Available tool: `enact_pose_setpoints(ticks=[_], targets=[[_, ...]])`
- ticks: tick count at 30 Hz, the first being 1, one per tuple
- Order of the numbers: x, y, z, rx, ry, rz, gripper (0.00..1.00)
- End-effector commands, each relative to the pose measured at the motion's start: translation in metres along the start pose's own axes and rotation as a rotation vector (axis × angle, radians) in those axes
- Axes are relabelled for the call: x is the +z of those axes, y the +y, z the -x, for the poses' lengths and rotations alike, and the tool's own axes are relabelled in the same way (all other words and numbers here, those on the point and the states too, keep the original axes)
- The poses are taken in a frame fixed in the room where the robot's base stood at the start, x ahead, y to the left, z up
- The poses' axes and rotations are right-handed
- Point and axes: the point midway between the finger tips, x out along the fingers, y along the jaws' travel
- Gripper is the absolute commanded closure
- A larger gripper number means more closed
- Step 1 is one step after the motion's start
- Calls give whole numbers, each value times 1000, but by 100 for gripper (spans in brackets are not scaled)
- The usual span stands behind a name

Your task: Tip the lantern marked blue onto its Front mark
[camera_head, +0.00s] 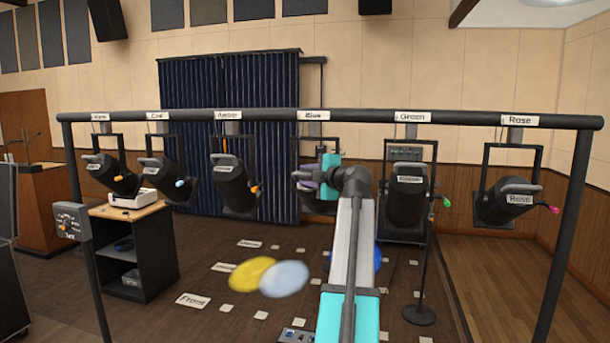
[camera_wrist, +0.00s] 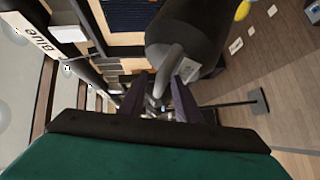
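The blue lantern is a dark cylinder hanging under the bar label "Blue" (camera_head: 312,115). In the head view my arm mostly hides it. In the wrist view its dark body (camera_wrist: 187,28) fills the top middle, with a grey curved handle (camera_wrist: 171,60) pointing toward me. My gripper (camera_wrist: 160,78) has its two dark fingers spread either side of the handle's end, with gaps showing; I cannot tell whether either touches. My gripper also shows in the head view (camera_head: 310,180). The Front mark (camera_head: 192,300) is a white floor card at lower left. A deep blue light pool (camera_head: 378,257) shows partly behind my arm.
The amber lantern (camera_head: 236,186) and green lantern (camera_head: 408,186) hang on either side; the rose lantern (camera_head: 507,202) is farther right. A dark bar (camera_head: 370,116) runs above. Yellow (camera_head: 252,273) and pale blue (camera_head: 284,279) light pools lie on the floor. A stand (camera_head: 420,314) is at right.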

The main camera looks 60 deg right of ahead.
Motion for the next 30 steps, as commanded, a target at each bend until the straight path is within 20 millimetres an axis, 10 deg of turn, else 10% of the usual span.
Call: enact_pose_setpoints(ticks=[7, 13, 30], targets=[[0, 0, 0, 0, 0, 0, 70], [0, 0, 0, 0, 0, 0, 100], [25, 12, 7, -39, -26, -47, 100]])
